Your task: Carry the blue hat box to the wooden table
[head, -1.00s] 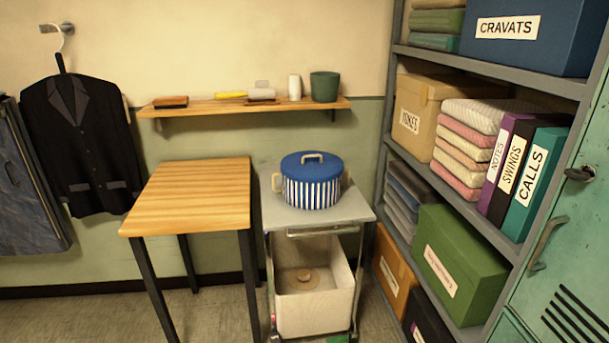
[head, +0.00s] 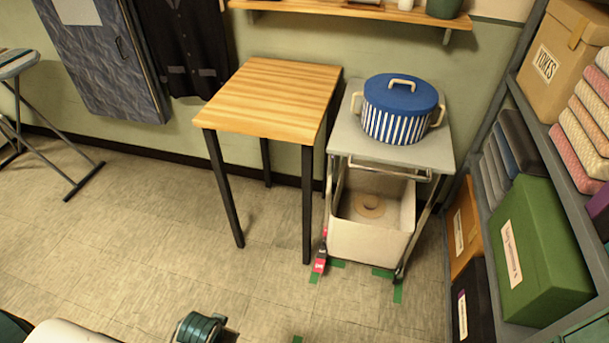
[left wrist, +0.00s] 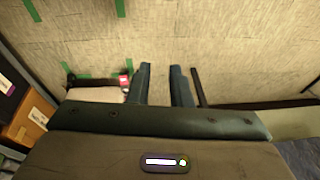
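The blue hat box (head: 400,108) has a blue lid with a cream handle, blue and white striped sides and cream side handles. It stands upright on the grey top of a trolley (head: 392,152) in the head view. The wooden table (head: 272,95), with a bare striped-grain top and black legs, stands just left of the trolley. My left gripper (left wrist: 160,70) shows in the left wrist view with its fingers apart and nothing between them, away from the hat box. My right gripper is in neither current view.
A white bin (head: 372,240) sits low in the trolley, with green tape marks (head: 398,292) on the floor around it. A shelf unit with a green box (head: 540,250) stands close on the right. The floor left of the table is clear up to an ironing board (head: 60,170).

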